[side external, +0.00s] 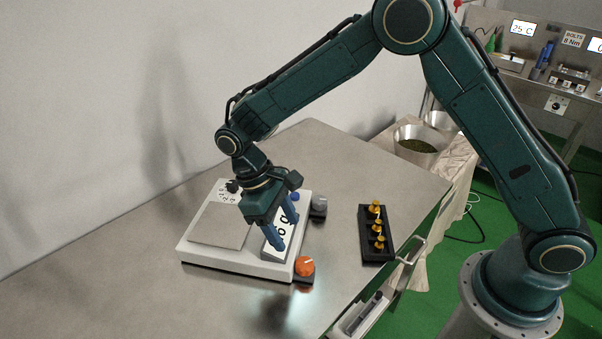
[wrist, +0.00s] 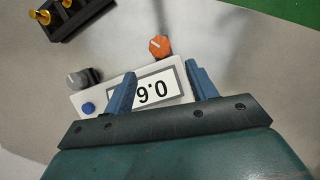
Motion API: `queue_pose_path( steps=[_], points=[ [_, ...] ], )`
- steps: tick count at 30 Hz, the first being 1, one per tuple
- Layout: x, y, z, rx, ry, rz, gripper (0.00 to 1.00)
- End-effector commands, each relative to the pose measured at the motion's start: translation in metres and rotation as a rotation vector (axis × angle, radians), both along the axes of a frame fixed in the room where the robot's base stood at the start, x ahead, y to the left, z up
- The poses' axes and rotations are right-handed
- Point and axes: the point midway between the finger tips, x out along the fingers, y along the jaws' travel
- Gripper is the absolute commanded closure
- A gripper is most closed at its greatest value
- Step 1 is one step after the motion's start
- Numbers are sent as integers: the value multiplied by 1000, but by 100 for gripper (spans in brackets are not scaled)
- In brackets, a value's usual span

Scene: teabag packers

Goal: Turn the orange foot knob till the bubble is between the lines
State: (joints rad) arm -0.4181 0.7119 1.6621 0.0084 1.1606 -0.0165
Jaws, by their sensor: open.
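The orange foot knob (side external: 305,266) sits at the front right corner of a white scale (side external: 215,263) on the steel table. It also shows in the wrist view (wrist: 159,46), with a white mark on top. My gripper (side external: 279,233) is open and empty above the scale's display (wrist: 152,94), which reads 0.6 upside down in the wrist view. The two blue fingers are apart, and the knob lies beyond their tips, untouched. A grey knob (side external: 319,206) is at the scale's back right corner. I cannot make out the bubble or its lines; a small round dial (side external: 229,191) is partly hidden.
A black rack (side external: 366,244) with several brass weights stands right of the scale. A blue button (wrist: 88,108) is beside the display. An open drawer (side external: 362,318) is at the table's front edge. The table left of the scale is clear.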

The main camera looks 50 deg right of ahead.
Motion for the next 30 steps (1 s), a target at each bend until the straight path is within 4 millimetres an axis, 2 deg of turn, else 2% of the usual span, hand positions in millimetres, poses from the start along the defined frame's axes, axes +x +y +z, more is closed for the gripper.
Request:
queue_pose_path(
  steps=[15, 21, 30],
  points=[
    [-27, -12, -71, 0, 3, 0, 43],
    [-33, -15, -86, 0, 1, 0, 43],
    [-34, -15, -89, 1, -1, 0, 43]
  ],
)
